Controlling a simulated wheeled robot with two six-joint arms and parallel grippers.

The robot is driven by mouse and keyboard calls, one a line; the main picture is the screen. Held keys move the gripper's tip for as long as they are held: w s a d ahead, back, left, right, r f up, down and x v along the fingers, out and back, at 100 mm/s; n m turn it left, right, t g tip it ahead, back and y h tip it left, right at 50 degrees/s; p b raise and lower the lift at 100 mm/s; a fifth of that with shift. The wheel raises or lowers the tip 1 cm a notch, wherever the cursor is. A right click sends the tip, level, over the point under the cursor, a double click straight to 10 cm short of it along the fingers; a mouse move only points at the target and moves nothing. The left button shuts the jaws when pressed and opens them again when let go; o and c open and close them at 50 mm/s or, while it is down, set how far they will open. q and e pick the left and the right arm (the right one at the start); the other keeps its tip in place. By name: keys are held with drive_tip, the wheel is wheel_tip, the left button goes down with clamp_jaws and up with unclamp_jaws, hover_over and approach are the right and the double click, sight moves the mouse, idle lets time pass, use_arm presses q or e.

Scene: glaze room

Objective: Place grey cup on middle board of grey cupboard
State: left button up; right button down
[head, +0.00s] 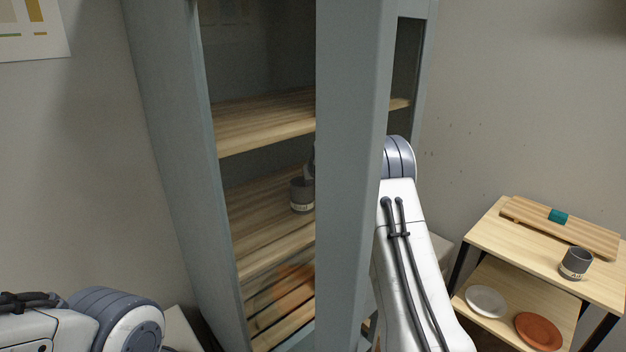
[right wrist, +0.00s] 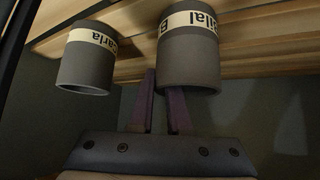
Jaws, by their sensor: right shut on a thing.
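The grey cupboard (head: 355,200) stands open-fronted in the head view, with an upper board (head: 262,122) and a middle board (head: 265,225). A dark grey cup (head: 301,195) with a pale band shows at the middle board, partly cut off by the cupboard's frame. The right wrist view shows two grey cups with name bands, one on the left (right wrist: 83,65) and one on the right (right wrist: 190,55). My right gripper (right wrist: 162,80) is shut on the right-hand one. I cannot tell which of these the head view shows. My left gripper is out of view.
A light wood side table (head: 490,235) stands at the right, with a wooden board (head: 590,235) and another grey cup (head: 575,263) on top. Its lower shelf holds a white plate (head: 486,301) and an orange plate (head: 538,331). The cupboard's upright hides part of my right arm.

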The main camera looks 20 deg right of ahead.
drive_tip(key=c, duration=0.9)
unclamp_jaws()
drive_tip(key=shift+f, duration=0.15)
drive_tip(key=shift+o, duration=0.2)
drive_tip(key=shift+s+r, duration=0.2)
drive_tip(key=shift+r, duration=0.05)
drive_tip(key=b+v, duration=0.4)
drive_tip(key=v, duration=0.7)
drive_tip(key=shift+s+r, duration=0.15)
drive_tip(key=shift+s, duration=0.05)
